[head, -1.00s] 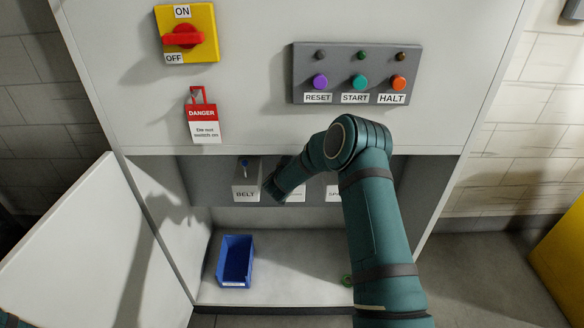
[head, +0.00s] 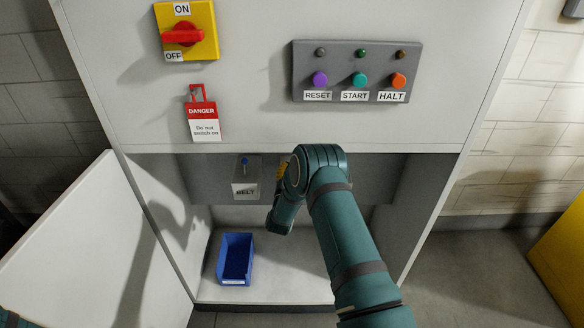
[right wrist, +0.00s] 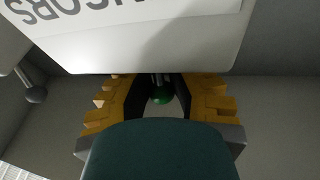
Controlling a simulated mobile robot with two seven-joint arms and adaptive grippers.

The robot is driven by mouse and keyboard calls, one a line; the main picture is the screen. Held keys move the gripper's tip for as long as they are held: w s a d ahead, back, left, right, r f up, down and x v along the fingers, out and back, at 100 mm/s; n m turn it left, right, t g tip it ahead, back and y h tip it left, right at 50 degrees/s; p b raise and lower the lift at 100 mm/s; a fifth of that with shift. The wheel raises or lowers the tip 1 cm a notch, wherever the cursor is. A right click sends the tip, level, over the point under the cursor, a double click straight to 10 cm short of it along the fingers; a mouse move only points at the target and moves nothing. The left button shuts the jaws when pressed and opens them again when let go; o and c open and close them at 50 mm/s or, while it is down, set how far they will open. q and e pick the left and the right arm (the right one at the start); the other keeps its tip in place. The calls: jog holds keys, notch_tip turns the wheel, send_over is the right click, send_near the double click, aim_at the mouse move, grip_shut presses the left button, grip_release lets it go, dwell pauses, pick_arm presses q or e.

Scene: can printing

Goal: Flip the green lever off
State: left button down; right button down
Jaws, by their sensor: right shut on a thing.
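The green lever (right wrist: 160,96) has a round green knob and shows in the right wrist view below a white box (right wrist: 150,45) with upside-down lettering that is partly cut off. The yellow-padded fingers of my right gripper (right wrist: 160,100) are on both sides of the knob, shut on the lever. In the head view my right gripper (head: 283,172) reaches into the cabinet recess, just right of the BELT box (head: 245,180). There my arm hides the green lever and most of the fingers. My left gripper is out of view.
A blue-tipped lever (head: 244,162) stands on the BELT box. A blue bin (head: 235,258) sits on the recess floor. Above are the button panel (head: 357,72), red rotary switch (head: 183,35) and danger tag (head: 203,117). An open white door (head: 100,240) stands at left.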

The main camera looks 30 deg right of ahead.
jog(key=shift+s+a+f+m+t+h, duration=0.2)
jog(key=shift+t+h, duration=0.1)
jog(key=shift+h, duration=0.15)
jog(key=shift+s+a+f+m+t+h, duration=0.1)
jog(key=shift+s+f+t+h, duration=0.15)
jog(key=shift+h, duration=0.2)
jog(key=c, duration=0.8)
grip_release()
jog(key=shift+c, duration=0.2)
jog(key=shift+r, duration=0.15)
jog(key=v, duration=1.2)
jog(key=shift+d, duration=0.1)
